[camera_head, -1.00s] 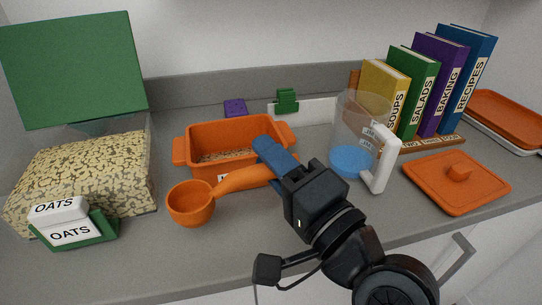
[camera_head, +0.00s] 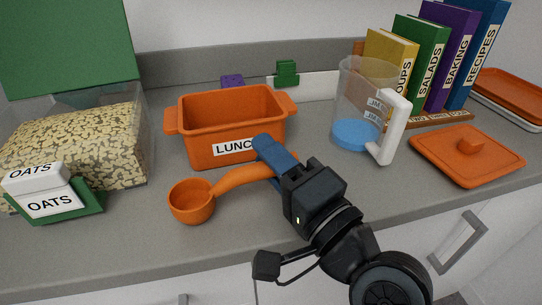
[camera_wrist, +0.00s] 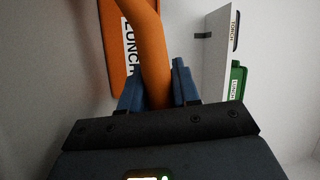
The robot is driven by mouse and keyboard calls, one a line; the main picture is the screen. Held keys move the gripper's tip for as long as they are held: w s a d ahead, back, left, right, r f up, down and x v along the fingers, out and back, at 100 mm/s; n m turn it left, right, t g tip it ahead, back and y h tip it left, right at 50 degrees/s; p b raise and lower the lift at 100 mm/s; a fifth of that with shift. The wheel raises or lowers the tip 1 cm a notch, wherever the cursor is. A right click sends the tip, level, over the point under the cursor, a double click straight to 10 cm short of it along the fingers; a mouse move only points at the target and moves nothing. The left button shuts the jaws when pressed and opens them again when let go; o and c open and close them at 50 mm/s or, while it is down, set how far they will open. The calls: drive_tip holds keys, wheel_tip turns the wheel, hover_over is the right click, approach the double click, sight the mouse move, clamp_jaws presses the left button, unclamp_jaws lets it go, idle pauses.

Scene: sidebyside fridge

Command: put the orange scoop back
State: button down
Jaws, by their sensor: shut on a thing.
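The orange scoop (camera_head: 192,202) has a round bowl and a curved handle. My gripper (camera_head: 268,158) is shut on the end of its handle, and the scoop is in front of the orange LUNCH box. The bowl hangs at the left, over the front of the counter; I cannot tell whether it touches. In the wrist view the handle (camera_wrist: 150,50) runs up from between the blue fingers (camera_wrist: 158,88). The clear oats bin (camera_head: 128,150) stands at the left, full of oats, with its green lid (camera_head: 65,45) raised. The scoop's bowl is out of the wrist view.
The orange LUNCH box (camera_head: 190,150) is behind the scoop. A clear jug (camera_head: 350,100) with blue contents stands right of it. An orange lid (camera_head: 465,160), books (camera_head: 430,60) and trays (camera_head: 510,95) are at the right.

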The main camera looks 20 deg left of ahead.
drive_tip(key=shift+f, duration=0.3)
drive_tip(key=c, duration=0.7)
unclamp_jaws()
drive_tip(key=shift+c, duration=0.2)
drive_tip(key=shift+b, duration=0.3)
drive_tip(key=b+v, duration=0.1)
drive_tip(key=v, duration=0.6)
drive_tip(key=shift+s+d, duration=0.25)
drive_tip(key=shift+d, duration=0.05)
